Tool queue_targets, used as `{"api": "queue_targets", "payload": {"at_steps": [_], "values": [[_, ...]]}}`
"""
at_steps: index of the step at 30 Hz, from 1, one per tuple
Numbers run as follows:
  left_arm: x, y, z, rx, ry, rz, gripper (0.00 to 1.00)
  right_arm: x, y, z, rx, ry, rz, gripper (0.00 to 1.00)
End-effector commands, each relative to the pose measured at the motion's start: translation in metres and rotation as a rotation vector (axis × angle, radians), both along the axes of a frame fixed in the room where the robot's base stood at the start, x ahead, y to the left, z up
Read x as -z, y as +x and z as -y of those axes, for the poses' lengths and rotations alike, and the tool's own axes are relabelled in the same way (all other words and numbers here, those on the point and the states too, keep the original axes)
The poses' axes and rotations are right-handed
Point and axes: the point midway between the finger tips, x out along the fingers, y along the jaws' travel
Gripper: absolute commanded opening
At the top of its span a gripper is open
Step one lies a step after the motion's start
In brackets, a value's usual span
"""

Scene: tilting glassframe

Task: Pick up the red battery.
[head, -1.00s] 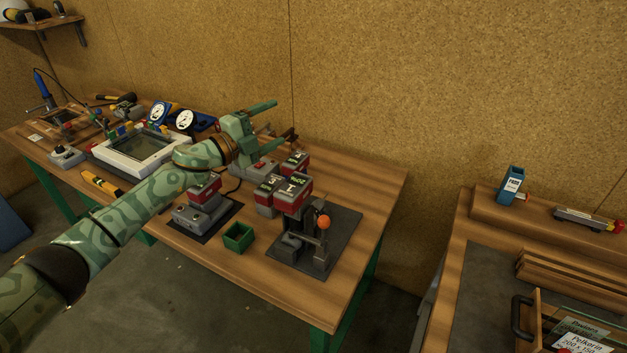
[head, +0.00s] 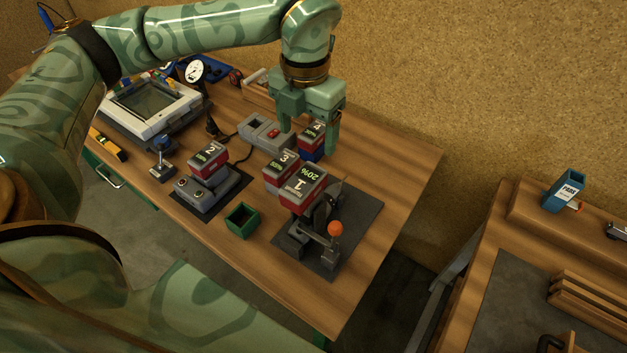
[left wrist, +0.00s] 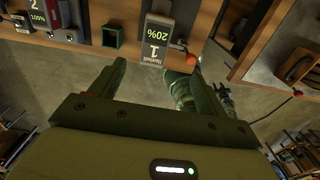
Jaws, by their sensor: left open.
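The pictures do not settle which one is the red battery. My left gripper (head: 308,141) points down, open, its fingers appearing on either side of battery 4; I cannot tell their height above it. In the left wrist view, battery 1 (left wrist: 154,38) lies beyond the open fingertips (left wrist: 142,66).
A small green open box (head: 241,219) stands at the bench's front. A lever with an orange knob (head: 335,229) rises beside battery 1.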

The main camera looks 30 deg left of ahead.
Motion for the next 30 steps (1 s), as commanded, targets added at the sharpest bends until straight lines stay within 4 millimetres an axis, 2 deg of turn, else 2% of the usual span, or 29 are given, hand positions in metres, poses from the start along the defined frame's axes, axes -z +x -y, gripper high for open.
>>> {"api": "queue_targets", "payload": {"at_steps": [6, 12, 20, 27, 30], "values": [[0.048, -0.002, -0.001, -0.009, 0.001, -0.012, 0.75, 0.001, -0.011, 0.001, -0.001, -0.002, -0.016, 0.36], [0.091, -0.002, 0.0, -0.008, -0.001, -0.01, 0.75, 0.002, -0.003, 0.001, -0.001, -0.002, -0.006, 0.36], [0.115, -0.001, -0.002, -0.008, -0.001, -0.009, 0.75, 0.0, -0.002, 0.001, 0.0, -0.001, -0.004, 0.36], [0.152, -0.001, -0.008, -0.006, -0.002, -0.009, 0.75, -0.002, -0.002, 0.001, 0.0, -0.001, -0.004, 0.36], [0.159, -0.001, -0.008, -0.006, -0.002, -0.006, 0.75, -0.002, -0.002, 0.001, 0.0, -0.001, -0.004, 0.36]]}}
